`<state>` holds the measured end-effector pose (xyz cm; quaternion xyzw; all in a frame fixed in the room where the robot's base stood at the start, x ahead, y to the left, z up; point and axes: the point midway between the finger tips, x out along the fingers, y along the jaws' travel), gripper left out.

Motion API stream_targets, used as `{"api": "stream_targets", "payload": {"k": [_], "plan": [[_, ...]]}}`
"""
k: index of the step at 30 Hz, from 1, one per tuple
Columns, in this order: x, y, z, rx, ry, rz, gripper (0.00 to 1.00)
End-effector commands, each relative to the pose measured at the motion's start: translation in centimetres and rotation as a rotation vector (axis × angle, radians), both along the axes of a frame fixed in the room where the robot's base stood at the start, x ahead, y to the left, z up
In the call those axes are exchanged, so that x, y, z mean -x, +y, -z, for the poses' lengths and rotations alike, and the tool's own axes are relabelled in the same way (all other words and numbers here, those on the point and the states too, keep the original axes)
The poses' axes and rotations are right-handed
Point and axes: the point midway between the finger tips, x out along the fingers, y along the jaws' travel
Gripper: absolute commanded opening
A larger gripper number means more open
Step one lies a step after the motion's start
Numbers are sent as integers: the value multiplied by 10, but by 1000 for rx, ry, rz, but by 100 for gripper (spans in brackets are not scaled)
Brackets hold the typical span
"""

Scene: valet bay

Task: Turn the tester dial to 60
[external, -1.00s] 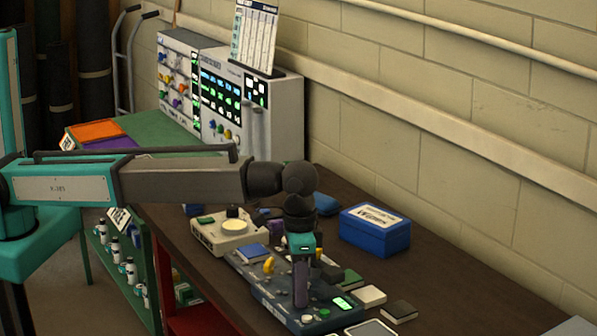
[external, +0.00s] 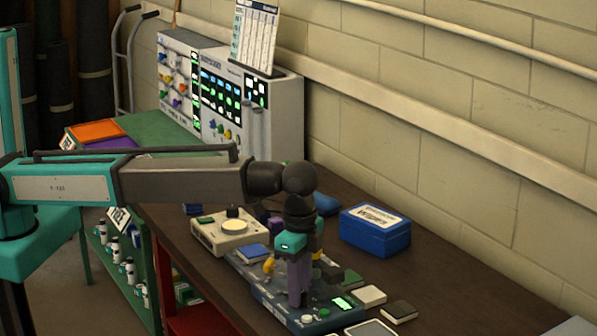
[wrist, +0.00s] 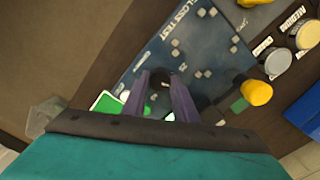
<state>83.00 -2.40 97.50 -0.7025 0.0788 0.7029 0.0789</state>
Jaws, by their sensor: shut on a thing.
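The tester is a blue-grey panel (external: 262,288) lying on the dark bench, with a lit green display (external: 343,303) near its front end. In the wrist view the panel (wrist: 195,45) shows "LOSS TEST" lettering and small pale marks around the dial. The dial (wrist: 160,79) is a small dark knob between my fingertips, mostly hidden by them. My gripper (external: 298,300) points down over the panel, its purple fingers shut on the dial; they also show in the wrist view (wrist: 160,84). The dial's pointer and reading cannot be made out.
A cream device with a round pale top (external: 225,236) stands behind the tester. A blue box (external: 375,230) sits to the right. Small blocks (external: 399,311) lie close to the tester's right side.

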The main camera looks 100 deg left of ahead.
Motion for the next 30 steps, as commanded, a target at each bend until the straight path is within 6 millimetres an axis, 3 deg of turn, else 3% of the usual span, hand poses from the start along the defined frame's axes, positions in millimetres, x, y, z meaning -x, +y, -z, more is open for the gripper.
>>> {"api": "stream_targets", "payload": {"k": [15, 30], "plan": [[-1, 0, 0, 0, -3, 370, 3], [-1, 0, 0, 0, -3, 433, 3]]}}
